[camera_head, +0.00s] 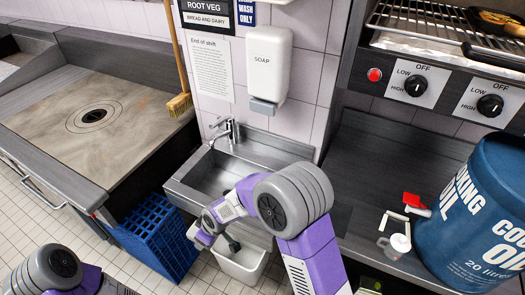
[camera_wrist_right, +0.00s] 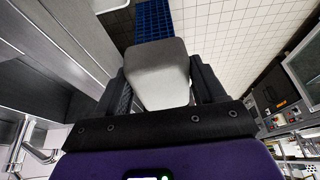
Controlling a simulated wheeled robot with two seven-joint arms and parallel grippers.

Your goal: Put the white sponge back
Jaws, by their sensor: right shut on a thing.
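The white sponge (camera_wrist_right: 158,75) is a pale block with rounded edges. In the right wrist view it sits between the two dark fingers of my right gripper (camera_wrist_right: 163,90), which is shut on it. In the head view my right arm reaches in front of the sink (camera_head: 265,145), and the hand is at its front edge, above the floor. A small pale end shows at the hand there, but most of the sponge is hidden by the hand. Only a joint and part of my left arm show at the bottom left; its gripper is out of view.
A blue crate (camera_head: 158,240) stands on the floor left of the sink. A white bin (camera_head: 240,268) stands below the sink. A soap dispenser (camera_head: 268,65) hangs above it.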

